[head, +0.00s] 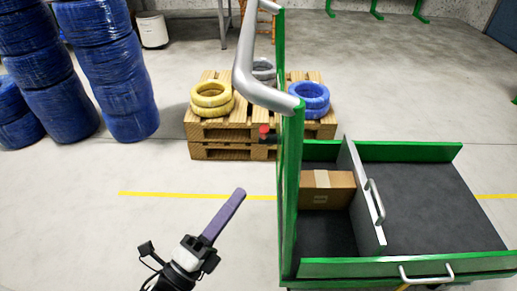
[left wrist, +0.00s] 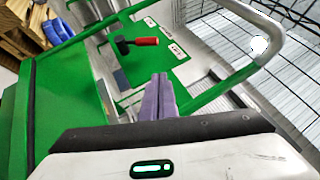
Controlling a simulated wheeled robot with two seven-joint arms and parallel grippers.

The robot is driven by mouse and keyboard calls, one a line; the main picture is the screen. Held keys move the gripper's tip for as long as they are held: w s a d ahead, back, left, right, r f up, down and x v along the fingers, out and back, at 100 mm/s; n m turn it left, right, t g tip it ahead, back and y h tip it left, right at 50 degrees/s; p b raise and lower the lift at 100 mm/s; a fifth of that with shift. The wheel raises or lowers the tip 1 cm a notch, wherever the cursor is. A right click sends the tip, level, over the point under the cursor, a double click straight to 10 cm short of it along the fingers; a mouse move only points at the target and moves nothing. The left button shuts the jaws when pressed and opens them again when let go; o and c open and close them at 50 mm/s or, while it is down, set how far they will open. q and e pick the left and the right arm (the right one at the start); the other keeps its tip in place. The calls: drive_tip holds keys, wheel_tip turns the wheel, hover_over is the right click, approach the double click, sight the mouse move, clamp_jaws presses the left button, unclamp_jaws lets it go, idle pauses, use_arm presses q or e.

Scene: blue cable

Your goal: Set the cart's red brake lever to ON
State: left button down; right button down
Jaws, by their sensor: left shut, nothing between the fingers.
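The cart's green end frame (head: 291,190) stands right of my left gripper in the head view. The brake lever's red grip (head: 264,131) shows as a small red end at the frame's left side. In the left wrist view the red grip (left wrist: 146,41) sticks out to the right from a black pivot on a green plate, among small white labels (left wrist: 179,50) whose words I cannot read. My left gripper (head: 240,193) has purple fingers, shut and empty, apart from the cart. Its fingers (left wrist: 160,78) appear below the lever in the wrist view, not touching it. My right gripper is not in view.
A grey push handle (head: 246,75) bends over the frame's top. The cart bed (head: 430,205) carries a cardboard box (head: 327,190) beside a grey divider. Pallets (head: 225,130) with yellow and blue coils stand behind. Blue wrapped stacks (head: 110,60) stand at left. Floor around my left gripper is clear.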

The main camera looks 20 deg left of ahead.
use_arm(q)
drive_tip(key=a+b+x, duration=0.1)
drive_tip(key=a+x, duration=0.1)
drive_tip(key=x, duration=1)
drive_tip(key=shift+w+a+r, duration=0.2)
drive_tip(key=shift+w+r, duration=0.2)
drive_tip(key=shift+w, duration=0.35)
